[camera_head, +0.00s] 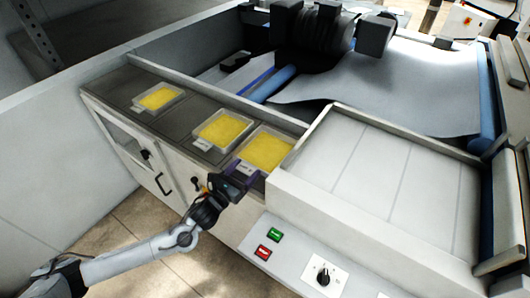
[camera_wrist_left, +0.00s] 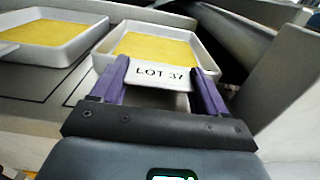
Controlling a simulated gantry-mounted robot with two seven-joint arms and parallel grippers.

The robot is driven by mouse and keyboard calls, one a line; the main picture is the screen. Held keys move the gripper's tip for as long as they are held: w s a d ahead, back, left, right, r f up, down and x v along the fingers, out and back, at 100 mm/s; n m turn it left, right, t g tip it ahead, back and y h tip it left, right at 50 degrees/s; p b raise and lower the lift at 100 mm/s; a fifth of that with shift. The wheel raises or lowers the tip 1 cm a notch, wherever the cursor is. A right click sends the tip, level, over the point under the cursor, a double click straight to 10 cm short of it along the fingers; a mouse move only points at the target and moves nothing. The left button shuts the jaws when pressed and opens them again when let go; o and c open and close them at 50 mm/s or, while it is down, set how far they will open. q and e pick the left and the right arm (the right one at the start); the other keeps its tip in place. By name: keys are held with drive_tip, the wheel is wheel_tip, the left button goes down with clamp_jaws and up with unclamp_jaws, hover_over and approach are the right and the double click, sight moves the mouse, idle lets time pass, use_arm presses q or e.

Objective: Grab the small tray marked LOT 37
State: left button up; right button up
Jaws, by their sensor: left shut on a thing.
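A small white tray with yellow contents (camera_head: 265,149) sits nearest the roller machine on the dark counter. In the left wrist view its front label reads LOT 37 (camera_wrist_left: 160,73), and the tray's yellow fill (camera_wrist_left: 158,45) shows behind it. My left gripper (camera_head: 236,178) reaches it from the front; in the wrist view its purple fingers (camera_wrist_left: 160,90) stand on either side of the labelled front part and are shut on it. I cannot tell whether the tray is lifted off the counter. My right gripper is not in view.
Two similar trays stand to the left, a middle one (camera_head: 223,129) close by and a far one (camera_head: 159,97). A white raised bed (camera_head: 380,175) borders the counter on the right. A panel with green and red buttons (camera_head: 275,234) lies in front.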

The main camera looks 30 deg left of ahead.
use_arm(q)
drive_tip(key=shift+r, duration=0.1)
drive_tip(key=c, duration=0.3)
